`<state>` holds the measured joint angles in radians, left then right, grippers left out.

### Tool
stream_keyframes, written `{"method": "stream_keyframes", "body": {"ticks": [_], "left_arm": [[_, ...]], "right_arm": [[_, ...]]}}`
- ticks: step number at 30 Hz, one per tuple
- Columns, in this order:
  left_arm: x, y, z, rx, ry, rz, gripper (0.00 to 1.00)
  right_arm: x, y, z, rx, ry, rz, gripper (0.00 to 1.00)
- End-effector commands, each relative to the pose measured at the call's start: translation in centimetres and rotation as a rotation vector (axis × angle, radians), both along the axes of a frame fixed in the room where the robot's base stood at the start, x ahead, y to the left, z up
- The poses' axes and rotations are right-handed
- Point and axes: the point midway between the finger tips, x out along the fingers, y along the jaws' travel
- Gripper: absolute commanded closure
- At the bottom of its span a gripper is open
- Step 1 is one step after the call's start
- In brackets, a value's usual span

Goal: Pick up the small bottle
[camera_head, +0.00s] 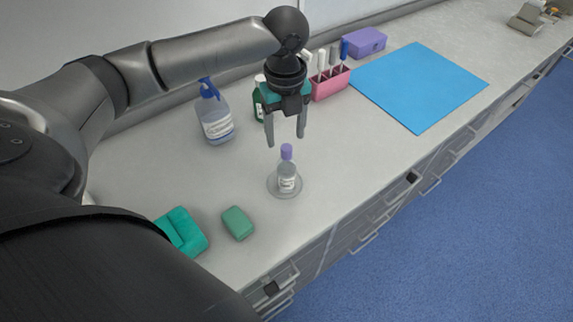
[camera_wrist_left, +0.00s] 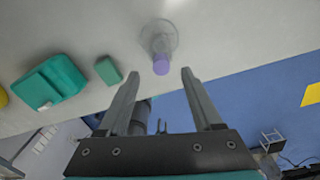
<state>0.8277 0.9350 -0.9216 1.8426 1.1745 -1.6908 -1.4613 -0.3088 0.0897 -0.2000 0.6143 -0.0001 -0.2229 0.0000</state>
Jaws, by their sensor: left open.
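The small bottle (camera_head: 287,172) is clear with a white label and a purple cap. It stands upright on a round, clear dish (camera_head: 274,187) on the counter. In the left wrist view the bottle's purple cap (camera_wrist_left: 161,65) shows just beyond and between the fingers. My left gripper (camera_head: 285,141) is open and empty, pointing down above the bottle, its fingertips near the cap height in the picture. In the left wrist view its two fingers (camera_wrist_left: 160,72) stand apart. My right gripper is not in view.
A spray bottle (camera_head: 215,117) and a green bottle (camera_head: 258,101) stand behind. A pink holder with pens (camera_head: 330,84), a purple box (camera_head: 364,42) and a blue mat (camera_head: 420,87) lie to the right. A green block (camera_head: 237,223) and a teal item (camera_head: 182,232) lie left of the dish.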

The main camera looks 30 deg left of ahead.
Motion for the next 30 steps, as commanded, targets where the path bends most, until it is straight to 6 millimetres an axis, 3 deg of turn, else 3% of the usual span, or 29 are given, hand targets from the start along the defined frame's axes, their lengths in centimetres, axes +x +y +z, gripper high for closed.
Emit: {"method": "stream_keyframes", "body": {"ticks": [4, 13, 22, 30], "left_arm": [[0.0, 0.0, -0.9, 0.001, 0.001, 0.0, 0.33], [0.0, -0.2, -5.0, 0.001, 0.001, 0.0, 0.33], [0.0, -0.2, -5.7, 0.0, -0.001, -0.001, 0.33], [0.0, -0.2, -5.7, 0.001, -0.002, -0.001, 0.62]], "right_arm": [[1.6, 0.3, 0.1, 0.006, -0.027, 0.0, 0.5], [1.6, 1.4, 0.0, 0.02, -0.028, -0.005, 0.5], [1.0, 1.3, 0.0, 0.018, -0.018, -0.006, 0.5], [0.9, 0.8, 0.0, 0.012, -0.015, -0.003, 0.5]]}}
